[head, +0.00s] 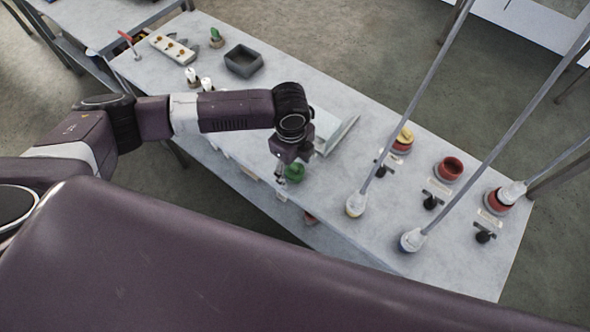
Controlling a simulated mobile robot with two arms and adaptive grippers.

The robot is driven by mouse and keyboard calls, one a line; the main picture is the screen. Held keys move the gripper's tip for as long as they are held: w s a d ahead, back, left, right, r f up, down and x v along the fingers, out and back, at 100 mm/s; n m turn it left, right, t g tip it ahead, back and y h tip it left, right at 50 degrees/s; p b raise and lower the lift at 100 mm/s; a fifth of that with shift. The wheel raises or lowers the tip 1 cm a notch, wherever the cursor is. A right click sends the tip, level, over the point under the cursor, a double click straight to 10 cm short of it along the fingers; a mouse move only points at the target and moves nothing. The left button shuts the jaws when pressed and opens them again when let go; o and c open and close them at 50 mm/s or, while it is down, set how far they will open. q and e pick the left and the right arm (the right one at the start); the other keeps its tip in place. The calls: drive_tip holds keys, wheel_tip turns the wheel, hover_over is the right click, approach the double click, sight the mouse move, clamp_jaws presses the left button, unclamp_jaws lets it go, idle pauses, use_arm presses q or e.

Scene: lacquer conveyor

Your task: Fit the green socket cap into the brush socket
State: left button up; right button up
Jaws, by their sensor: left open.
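The arm partly covers the view there, and I cannot tell whether the fingers touch the piece. Red round sockets stand on the right part of the table: one with a yellow piece on it (403,140), an empty-looking one (449,169), and one with a white rod end in it (498,201). I cannot tell which is the brush socket. My right gripper is not in view.
Long grey rods rise from white-ended feet, one with a yellow ring (355,205) and one with a blue ring (411,241). Black knobs (432,202) stand before the sockets. A dark tray (244,61) and a small green-topped item (216,38) are at the far left.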

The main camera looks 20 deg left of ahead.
use_arm(q)
drive_tip(key=c, duration=1.1)
drive_tip(key=shift+r, duration=0.1)
